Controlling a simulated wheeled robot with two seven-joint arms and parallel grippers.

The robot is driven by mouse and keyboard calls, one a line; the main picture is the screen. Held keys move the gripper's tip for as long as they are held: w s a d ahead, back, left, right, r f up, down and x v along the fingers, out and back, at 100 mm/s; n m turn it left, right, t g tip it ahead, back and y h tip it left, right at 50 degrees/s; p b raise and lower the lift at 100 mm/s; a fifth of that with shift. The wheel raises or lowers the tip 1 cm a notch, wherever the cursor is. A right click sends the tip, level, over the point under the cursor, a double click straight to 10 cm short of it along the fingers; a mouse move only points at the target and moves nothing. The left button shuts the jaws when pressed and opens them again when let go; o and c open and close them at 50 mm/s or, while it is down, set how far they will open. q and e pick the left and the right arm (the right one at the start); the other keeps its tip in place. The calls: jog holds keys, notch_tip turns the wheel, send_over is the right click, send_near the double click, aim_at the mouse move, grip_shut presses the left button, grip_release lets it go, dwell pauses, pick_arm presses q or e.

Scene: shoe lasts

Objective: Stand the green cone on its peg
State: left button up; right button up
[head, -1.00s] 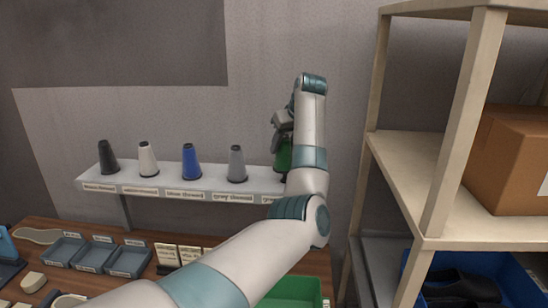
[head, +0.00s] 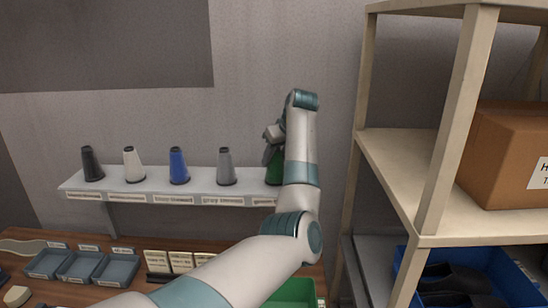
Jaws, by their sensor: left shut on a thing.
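The green cone (head: 274,168) is at the right end of the white wall shelf (head: 140,187), partly hidden behind my left arm. My left gripper (head: 275,146) is shut on the cone's upper part. The cone looks upright, with its base at about shelf height. Its peg is hidden, so I cannot tell whether the cone is seated on it. My right gripper is not in view.
Black (head: 92,164), white (head: 133,164), blue (head: 179,166) and grey (head: 226,167) cones stand in a row on the shelf. A wooden rack (head: 420,240) with a cardboard box (head: 505,155) stands close on the right. Grey trays (head: 80,266) and a green bin (head: 295,291) are below.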

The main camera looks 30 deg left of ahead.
pick_arm(q)
jog(key=shift+d+f, duration=0.1)
jog(key=shift+f, duration=0.05)
jog(key=o, duration=1.1)
jog(key=shift+o, duration=0.6)
jog(key=shift+a+f, duration=0.1)
jog(key=shift+a, duration=0.1)
jog(key=shift+d, duration=0.1)
jog(key=shift+r, duration=0.3)
jog(key=shift+s+d+r+b, duration=0.2)
jog(key=shift+d+r+b, duration=0.1)
jog(key=shift+r+b, duration=0.3)
jog(key=b+v, duration=0.5)
jog(key=v, duration=0.5)
jog(key=shift+r, duration=0.25)
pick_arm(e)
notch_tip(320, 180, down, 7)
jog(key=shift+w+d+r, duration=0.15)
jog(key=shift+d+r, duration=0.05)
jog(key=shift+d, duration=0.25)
